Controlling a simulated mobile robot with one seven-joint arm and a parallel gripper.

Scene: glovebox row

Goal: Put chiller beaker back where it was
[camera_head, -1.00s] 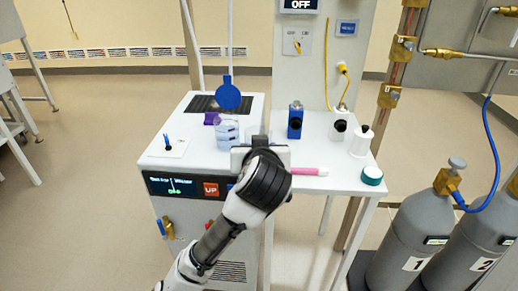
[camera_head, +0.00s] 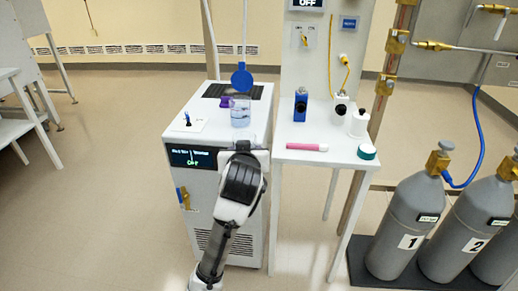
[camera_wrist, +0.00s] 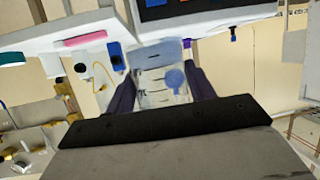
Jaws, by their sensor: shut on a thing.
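The chiller beaker (camera_head: 240,112) is clear glass with bluish liquid and dark graduation marks. In the head view it is upright above the chiller's white top, below a blue disc. My gripper (camera_head: 243,138) is in front of it, and my wrist hides part of the chiller's front edge. In the wrist view, inverted, the beaker (camera_wrist: 162,78) is between my two dark fingers, with my gripper (camera_wrist: 158,85) shut on it. Whether its base touches the chiller cannot be told. The chiller (camera_head: 190,147) has a dark front display.
The blue disc (camera_head: 241,77) hangs from a rod. Gas cylinders (camera_head: 408,230) stand right.

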